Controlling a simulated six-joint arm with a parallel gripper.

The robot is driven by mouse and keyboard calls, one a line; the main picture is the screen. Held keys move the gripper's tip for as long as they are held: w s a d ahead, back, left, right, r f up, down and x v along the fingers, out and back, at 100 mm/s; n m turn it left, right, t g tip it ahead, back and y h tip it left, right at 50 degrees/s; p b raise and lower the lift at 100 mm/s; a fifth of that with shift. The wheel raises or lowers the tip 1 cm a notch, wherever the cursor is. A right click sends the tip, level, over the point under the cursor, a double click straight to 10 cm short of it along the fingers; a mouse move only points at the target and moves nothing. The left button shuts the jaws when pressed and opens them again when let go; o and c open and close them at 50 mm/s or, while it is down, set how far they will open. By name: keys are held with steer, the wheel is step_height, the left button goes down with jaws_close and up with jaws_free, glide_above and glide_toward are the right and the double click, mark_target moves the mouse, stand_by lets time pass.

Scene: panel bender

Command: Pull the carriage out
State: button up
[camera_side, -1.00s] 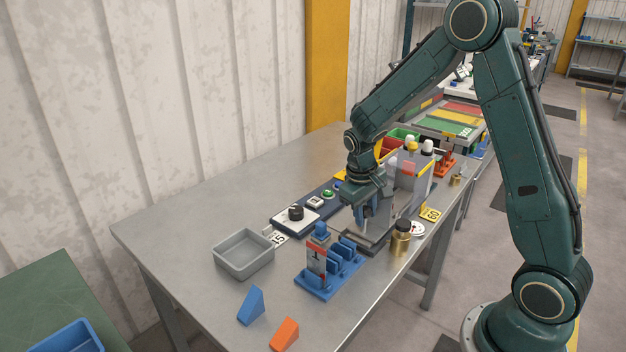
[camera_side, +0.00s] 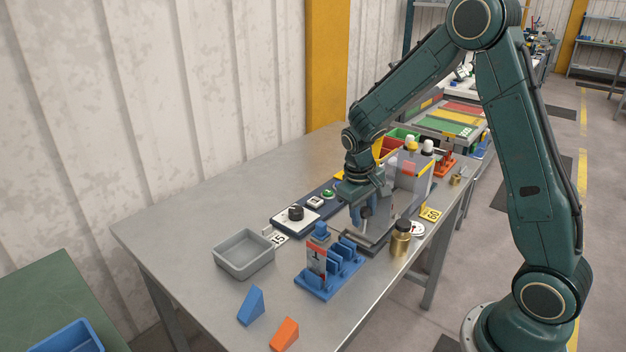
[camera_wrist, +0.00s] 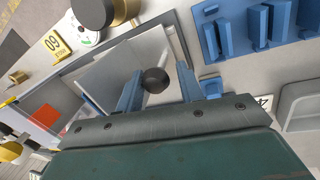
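The carriage (camera_wrist: 105,75) shows in the wrist view as a pale flat plate in a dark-edged frame on the grey bender. In the side view my gripper (camera_side: 363,214) is low over the front of the bender (camera_side: 408,180). The lower part of the knob is hidden.
A blue slotted rack (camera_side: 330,275) and brass weight (camera_side: 400,242) stand close in front. A control box with a dial (camera_side: 296,216) lies behind left. A grey tray (camera_side: 243,255), blue wedge (camera_side: 251,306) and orange wedge (camera_side: 285,335) are nearer. The table's left is clear.

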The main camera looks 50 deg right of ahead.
step_height(320, 180, up, 13)
steer(key=a, duration=0.2)
steer(key=shift+w+a, duration=0.25)
steer(key=shift+a, duration=0.05)
steer(key=shift+r, duration=0.15)
